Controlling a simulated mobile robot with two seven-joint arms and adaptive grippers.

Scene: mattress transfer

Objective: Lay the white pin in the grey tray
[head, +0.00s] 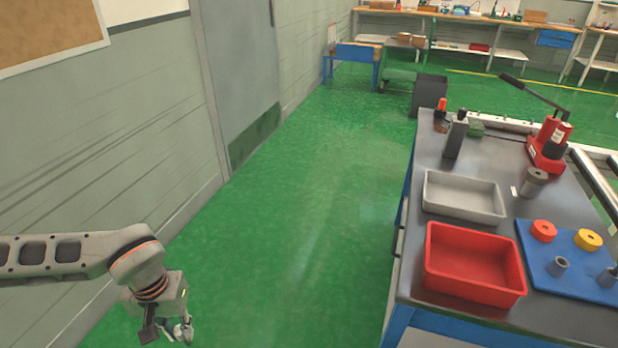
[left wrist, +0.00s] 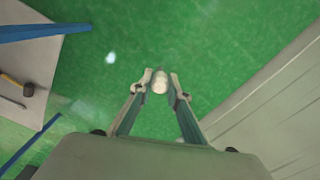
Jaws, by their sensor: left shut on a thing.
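My left gripper (head: 168,335) hangs low over the green floor at the lower left of the head view. In the left wrist view its fingers (left wrist: 160,84) are closed around a white, rounded piece, the white pin (left wrist: 160,80). Only its end shows clearly between the fingertips. The grey tray (head: 462,207) stands on the dark workbench at the right, far from my left gripper, and looks empty. My right gripper is in neither view.
On the workbench (head: 398,230) a red bin (head: 470,278) stands in front of the grey tray. A blue board (head: 532,262) with coloured rings lies to its right. A red press (head: 549,140) stands behind. Green floor (head: 300,240) is clear between wall and bench.

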